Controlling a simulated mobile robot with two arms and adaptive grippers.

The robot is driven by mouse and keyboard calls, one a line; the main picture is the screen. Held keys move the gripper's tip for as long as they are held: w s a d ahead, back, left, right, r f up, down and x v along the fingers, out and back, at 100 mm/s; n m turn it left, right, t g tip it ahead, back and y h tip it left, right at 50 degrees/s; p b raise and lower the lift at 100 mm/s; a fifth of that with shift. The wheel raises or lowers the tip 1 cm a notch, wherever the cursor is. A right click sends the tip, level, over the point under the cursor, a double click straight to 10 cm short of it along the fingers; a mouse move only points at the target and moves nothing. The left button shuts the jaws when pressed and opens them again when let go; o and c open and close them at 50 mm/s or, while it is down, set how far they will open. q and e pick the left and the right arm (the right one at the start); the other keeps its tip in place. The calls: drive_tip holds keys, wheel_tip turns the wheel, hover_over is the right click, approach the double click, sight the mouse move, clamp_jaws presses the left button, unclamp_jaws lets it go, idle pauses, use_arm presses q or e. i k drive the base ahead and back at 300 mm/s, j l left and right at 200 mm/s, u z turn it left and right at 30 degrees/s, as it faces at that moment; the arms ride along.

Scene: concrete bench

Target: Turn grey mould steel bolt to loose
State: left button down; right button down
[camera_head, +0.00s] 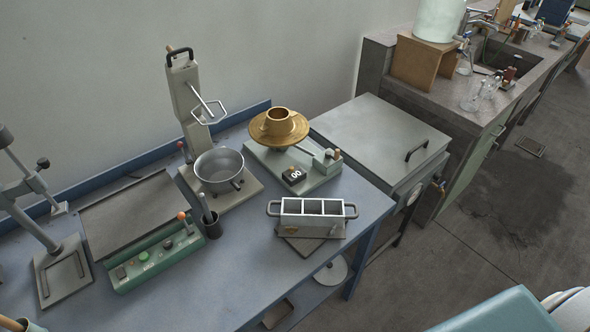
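The grey mould (312,222) sits on a flat plate near the right front part of the blue bench. It is a metal box with three open square compartments and a loop handle at each end. A small brownish spot shows low on its front face. I cannot make out the steel bolt at this size, nor whether it is tight or loose. Neither of my grippers is in view.
A green control box (157,258) is at left. Bench surface (240,275) in front is clear.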

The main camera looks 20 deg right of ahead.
sight(315, 219)
drive_tip(key=k+z, duration=0.2)
drive_tip(key=z, duration=0.65)
